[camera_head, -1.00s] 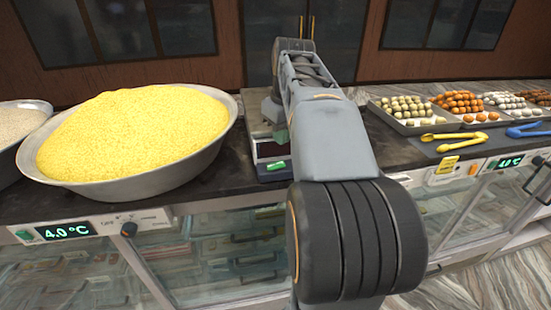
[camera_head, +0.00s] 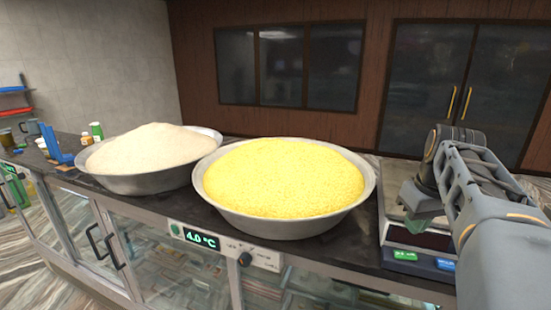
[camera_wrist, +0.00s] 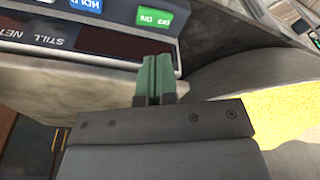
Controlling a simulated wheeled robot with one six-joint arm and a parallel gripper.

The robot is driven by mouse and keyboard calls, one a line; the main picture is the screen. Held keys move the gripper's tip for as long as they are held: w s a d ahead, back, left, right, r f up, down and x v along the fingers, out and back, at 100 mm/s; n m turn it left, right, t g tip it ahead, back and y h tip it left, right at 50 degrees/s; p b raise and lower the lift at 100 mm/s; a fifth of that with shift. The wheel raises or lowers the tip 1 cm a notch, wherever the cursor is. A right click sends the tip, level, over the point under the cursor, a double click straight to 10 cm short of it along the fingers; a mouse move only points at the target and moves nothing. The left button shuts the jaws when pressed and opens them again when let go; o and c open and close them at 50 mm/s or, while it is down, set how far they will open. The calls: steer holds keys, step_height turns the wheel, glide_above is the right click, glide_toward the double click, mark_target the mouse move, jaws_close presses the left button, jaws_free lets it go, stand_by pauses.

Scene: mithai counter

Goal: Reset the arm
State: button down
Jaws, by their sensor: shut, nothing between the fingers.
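My gripper shows in the wrist view (camera_wrist: 155,80), its two green fingers shut against each other with nothing between them. In the head view my arm comes in from the right, and part of the green gripper (camera_head: 424,222) shows below the wrist, over or beside the weighing scale (camera_head: 412,236). In the wrist view the scale's front panel (camera_wrist: 95,42), with green and blue buttons, lies just beyond the fingertips. I cannot tell whether the fingers touch it.
A wide metal bowl (camera_head: 275,228) of yellow grains stands left of the scale. A second bowl (camera_head: 150,184) of pale grains is further left. A blue item (camera_head: 55,147) and small bottles (camera_head: 96,131) stand at the counter's left end. Dark doors (camera_head: 455,85) are behind.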

steer(key=s+a+f+t, duration=0.1)
steer(key=s+a+f, duration=0.1)
steer(key=a+f, duration=0.3)
steer(key=s+a+f+t+b, duration=0.1)
steer(key=s+a+f, duration=0.1)
steer(key=a+f, duration=0.4)
steer(key=s+a+f+m+b, duration=0.1)
steer(key=s+a+f, duration=0.2)
steer(key=a+f, duration=0.2)
steer(key=shift+a+f+t, duration=0.15)
steer(key=shift+f+t, duration=0.25)
steer(key=shift+f, duration=0.1)
